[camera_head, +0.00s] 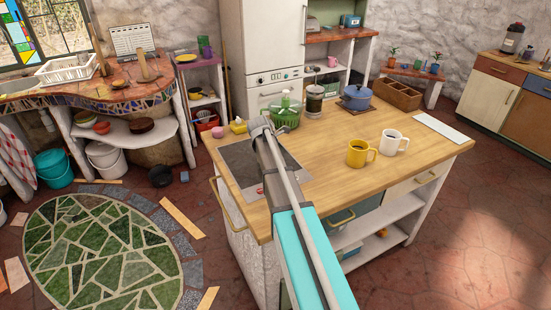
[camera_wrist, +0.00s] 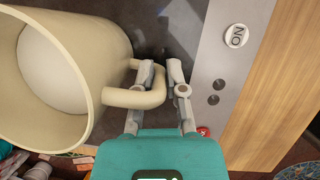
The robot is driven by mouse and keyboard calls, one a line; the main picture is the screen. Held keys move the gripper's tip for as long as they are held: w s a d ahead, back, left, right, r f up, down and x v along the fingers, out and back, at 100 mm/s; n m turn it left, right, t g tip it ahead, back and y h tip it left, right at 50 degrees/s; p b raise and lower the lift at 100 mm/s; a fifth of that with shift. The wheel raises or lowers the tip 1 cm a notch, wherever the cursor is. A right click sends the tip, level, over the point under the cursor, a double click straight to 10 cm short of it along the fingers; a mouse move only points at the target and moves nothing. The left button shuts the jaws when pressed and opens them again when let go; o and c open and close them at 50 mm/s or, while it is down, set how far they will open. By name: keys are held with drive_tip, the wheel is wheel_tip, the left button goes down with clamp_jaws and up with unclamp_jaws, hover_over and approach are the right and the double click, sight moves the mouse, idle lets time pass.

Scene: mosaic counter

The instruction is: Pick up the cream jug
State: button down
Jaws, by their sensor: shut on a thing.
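The cream jug (camera_wrist: 103,45) fills the upper left of the wrist view, its wide open mouth facing the camera and its inside looking empty. My gripper (camera_wrist: 162,72) has its two grey fingers on either side of the jug's curved handle and is shut on it. Behind the jug lies a dark panel with a grey control strip (camera_wrist: 212,75). I cannot tell whether the jug's base touches that panel. In the head view the jug does not show, and my own arm covers part of the counter there.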

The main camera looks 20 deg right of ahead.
drive_tip(key=shift+r+p, duration=1.5)
drive_tip(key=shift+r, duration=0.1)
drive_tip(key=s+d+r+p, duration=0.2)
drive_tip(key=s+r+p, duration=0.2)
drive_tip(key=s, duration=0.2)
drive_tip(key=s+d+r+p, duration=0.2)
drive_tip(key=s+r+p, duration=0.3)
drive_tip(key=s, duration=0.2)
drive_tip(key=shift+d+r+p, duration=0.3)
drive_tip(key=shift+d, duration=0.1)
drive_tip(key=c, duration=1.3)
unclamp_jaws()
clamp_jaws()
